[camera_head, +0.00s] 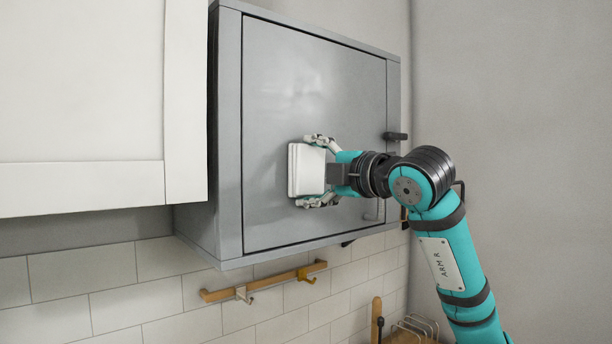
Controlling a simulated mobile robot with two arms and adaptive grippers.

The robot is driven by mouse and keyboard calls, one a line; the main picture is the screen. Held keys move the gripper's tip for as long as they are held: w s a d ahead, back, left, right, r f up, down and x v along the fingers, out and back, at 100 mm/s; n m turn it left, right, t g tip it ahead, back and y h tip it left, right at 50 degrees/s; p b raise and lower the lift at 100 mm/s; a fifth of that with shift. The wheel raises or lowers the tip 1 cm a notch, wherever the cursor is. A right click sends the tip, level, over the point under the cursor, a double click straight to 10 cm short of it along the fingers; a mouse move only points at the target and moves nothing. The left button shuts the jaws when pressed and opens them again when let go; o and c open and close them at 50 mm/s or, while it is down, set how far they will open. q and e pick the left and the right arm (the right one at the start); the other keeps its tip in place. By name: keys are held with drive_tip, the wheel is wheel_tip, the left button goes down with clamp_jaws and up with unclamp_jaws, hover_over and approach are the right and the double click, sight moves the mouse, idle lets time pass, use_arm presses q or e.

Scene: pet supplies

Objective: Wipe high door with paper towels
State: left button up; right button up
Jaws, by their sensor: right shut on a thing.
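The high door (310,85) is the flat grey front of a wall cabinet, and it is closed. A dark handle (396,136) sticks out at its right edge. My right gripper (318,172) is shut on a white, folded, square pad of paper towels (303,170). It holds the pad in front of the middle of the door. The pad seems to be at or very near the door's surface; I cannot tell whether it touches. Pale smudges show on the door above the pad. My left gripper is not in view.
A white cabinet (80,90) stands out at the upper left. Below, a wooden rail (265,281) with hooks is on the white tiled wall. A wire rack (414,326) and a wooden piece (376,318) are at the bottom right. The right wall is bare.

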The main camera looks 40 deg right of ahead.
sight(298, 171)
drive_tip(key=shift+d+b, duration=0.75)
drive_tip(key=shift+d, duration=2.8)
drive_tip(key=shift+s+a+p, duration=0.1)
drive_tip(key=shift+a+p, duration=0.45)
drive_tip(key=shift+a, duration=1.6)
drive_tip(key=shift+a+p, duration=0.3)
drive_tip(key=shift+a, duration=0.5)
drive_tip(key=shift+w+a, duration=0.2)
drive_tip(key=shift+a, duration=0.95)
drive_tip(key=shift+a+p, duration=0.7)
drive_tip(key=shift+a, duration=0.3)
drive_tip(key=shift+w+a+p, duration=0.2)
drive_tip(key=shift+a+p, duration=0.1)
drive_tip(key=shift+a, duration=0.75)
drive_tip(key=shift+d+f, duration=0.1)
